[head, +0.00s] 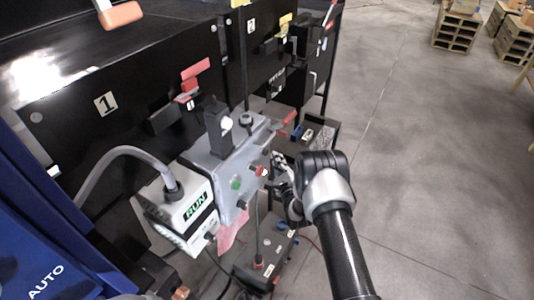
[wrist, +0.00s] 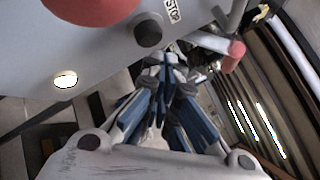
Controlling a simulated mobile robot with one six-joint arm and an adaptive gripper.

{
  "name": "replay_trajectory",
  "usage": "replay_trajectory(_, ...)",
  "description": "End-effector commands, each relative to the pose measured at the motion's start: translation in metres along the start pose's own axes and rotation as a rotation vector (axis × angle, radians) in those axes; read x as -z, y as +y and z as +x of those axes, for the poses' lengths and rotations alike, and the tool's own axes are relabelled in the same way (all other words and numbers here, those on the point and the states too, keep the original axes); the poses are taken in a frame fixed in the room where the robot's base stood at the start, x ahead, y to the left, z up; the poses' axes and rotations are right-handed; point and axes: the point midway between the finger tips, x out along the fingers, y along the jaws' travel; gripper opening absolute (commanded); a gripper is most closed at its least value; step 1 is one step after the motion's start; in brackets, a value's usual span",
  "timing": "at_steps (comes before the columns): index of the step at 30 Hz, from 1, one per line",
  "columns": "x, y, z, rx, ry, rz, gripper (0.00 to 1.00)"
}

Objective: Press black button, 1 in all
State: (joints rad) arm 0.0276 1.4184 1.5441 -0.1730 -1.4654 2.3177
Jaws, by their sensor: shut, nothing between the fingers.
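A black button (wrist: 148,32) sticks out of the grey control box face (wrist: 105,60) in the wrist view, beside a STOP label. My gripper (wrist: 166,68) is shut and empty, its tips just below the button in the picture. A gap seems to show between tips and button; I cannot tell its depth. In the head view my gripper (head: 279,168) is at the right of the grey box (head: 215,160), close to its button face. Dark round buttons show on that face, one low (head: 241,204); the gripper partly hides the area near it.
A large red button (wrist: 90,8) is close by in the wrist view. The face also bears a green button (head: 236,184) and a red one (head: 259,171). A white RUN box (head: 185,215) stands left. Open floor (head: 430,170) lies to the right.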

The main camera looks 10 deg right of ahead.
Motion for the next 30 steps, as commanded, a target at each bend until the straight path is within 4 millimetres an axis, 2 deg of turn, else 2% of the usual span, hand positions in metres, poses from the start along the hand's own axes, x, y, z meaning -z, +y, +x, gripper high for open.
replay_trajectory(30,-0.0051,0.0051,0.0070,0.000,-0.001,0.000,0.00)
